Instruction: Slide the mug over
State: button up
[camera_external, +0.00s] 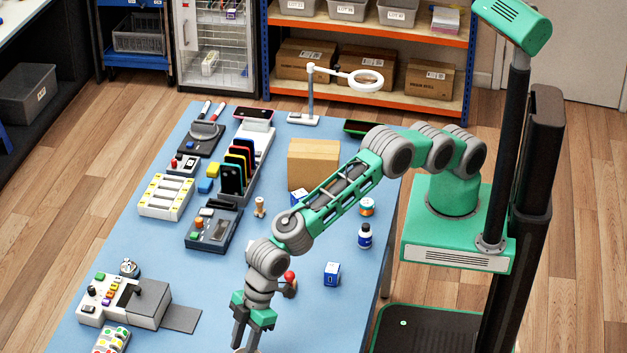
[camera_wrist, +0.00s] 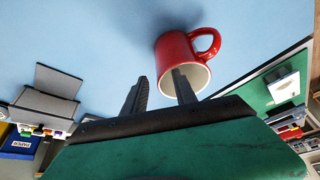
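The red mug (camera_wrist: 172,50), white inside, shows in the wrist view just ahead of my gripper (camera_wrist: 160,78). Its handle (camera_wrist: 208,41) points to the upper right and its mouth faces my gripper. My two dark fingers are apart. The right finger overlaps the mug's mouth; I cannot tell whether it is inside the mug or only in front of it. The left finger stands to the left of the mug over blue table. In the external view my gripper (camera_external: 247,336) points down near the bottom edge. A pale rim shows below it, cut off by the frame.
The blue table (camera_external: 330,300) has free room right of my gripper. A grey-white device (camera_external: 120,300) stands to the left. A cardboard box (camera_external: 313,162) is farther back.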

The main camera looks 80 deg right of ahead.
jog(key=shift+x, duration=1.65)
jog(key=shift+c, duration=0.4)
grip_shut()
jog(key=shift+d, duration=0.1)
